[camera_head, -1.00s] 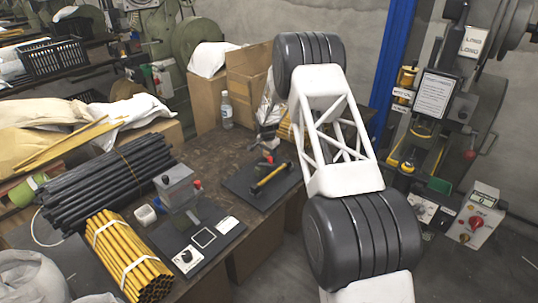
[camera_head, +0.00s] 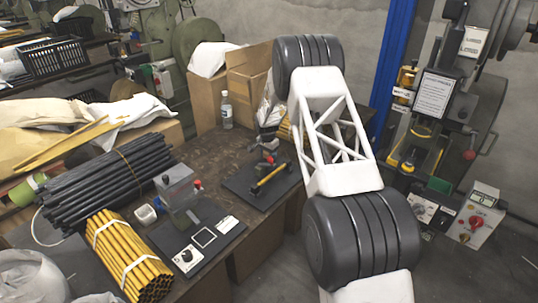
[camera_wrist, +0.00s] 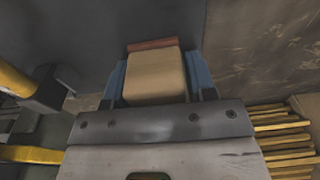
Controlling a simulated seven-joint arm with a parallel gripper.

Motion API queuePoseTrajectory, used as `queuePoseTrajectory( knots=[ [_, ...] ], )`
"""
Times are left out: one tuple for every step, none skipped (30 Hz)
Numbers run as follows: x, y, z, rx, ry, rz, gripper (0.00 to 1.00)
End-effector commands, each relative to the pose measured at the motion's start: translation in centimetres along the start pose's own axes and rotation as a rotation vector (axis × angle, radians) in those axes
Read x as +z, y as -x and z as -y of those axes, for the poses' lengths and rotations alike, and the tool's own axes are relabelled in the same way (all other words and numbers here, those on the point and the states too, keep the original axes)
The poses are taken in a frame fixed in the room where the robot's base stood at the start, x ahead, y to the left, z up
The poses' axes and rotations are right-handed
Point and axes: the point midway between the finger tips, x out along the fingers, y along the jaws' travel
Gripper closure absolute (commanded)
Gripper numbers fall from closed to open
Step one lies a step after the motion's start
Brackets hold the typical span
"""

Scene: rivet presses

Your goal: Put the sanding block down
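The sanding block (camera_wrist: 154,76) shows in the wrist view as a tan block with a reddish-brown strip along its far edge. My gripper (camera_wrist: 158,80) is shut on it, with a blue finger pressed to each side. A dark mat lies beyond and below the block. I cannot tell whether the block touches it. In the head view the black mat (camera_head: 237,186) lies on the workbench, with a yellow-handled hammer (camera_head: 269,180) on it. My arm partly covers this area, and the block cannot be made out clearly there.
The wrist view shows bare brown bench top (camera_wrist: 255,45) at right and yellow rods (camera_wrist: 283,135) at lower right. In the head view, a grey press (camera_head: 178,188), a water bottle (camera_head: 227,110), cardboard boxes (camera_head: 250,75) and bundles of black rods (camera_head: 110,180) and yellow rods (camera_head: 128,257) crowd the bench.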

Motion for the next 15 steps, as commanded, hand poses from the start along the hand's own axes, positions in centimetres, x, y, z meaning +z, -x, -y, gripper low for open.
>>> queuePoseTrajectory(
  knots=[
    [0.39, -1.42, -0.53, 0.012, 0.001, 0.009, 0.43],
    [0.41, -1.49, -0.57, 0.012, 0.001, 0.010, 0.38],
    [0.43, -1.59, -0.63, 0.014, 0.001, 0.010, 0.32],
    [0.45, -1.66, -0.68, 0.014, 0.001, 0.011, 0.28],
    [0.47, -1.72, -0.73, 0.015, 0.001, 0.012, 0.28],
    [0.50, -1.81, -0.80, 0.017, 0.001, 0.013, 0.28],
    [0.52, -1.87, -0.85, 0.018, 0.001, 0.013, 0.28],
    [0.54, -1.94, -0.90, 0.019, 0.001, 0.014, 0.28],
    [0.56, -2.02, -0.96, 0.020, 0.001, 0.015, 0.28],
    [0.58, -2.07, -1.00, 0.021, 0.001, 0.015, 0.28],
    [0.58, -2.09, -1.03, 0.021, 0.001, 0.016, 0.28],
    [0.59, -2.11, -1.06, 0.021, 0.001, 0.016, 0.28],
    [0.59, -2.12, -1.09, 0.022, 0.001, 0.016, 0.28],
    [0.59, -2.13, -1.11, 0.022, 0.001, 0.017, 0.28],
    [0.58, -2.14, -1.13, 0.022, 0.001, 0.017, 0.28]
  ],
)
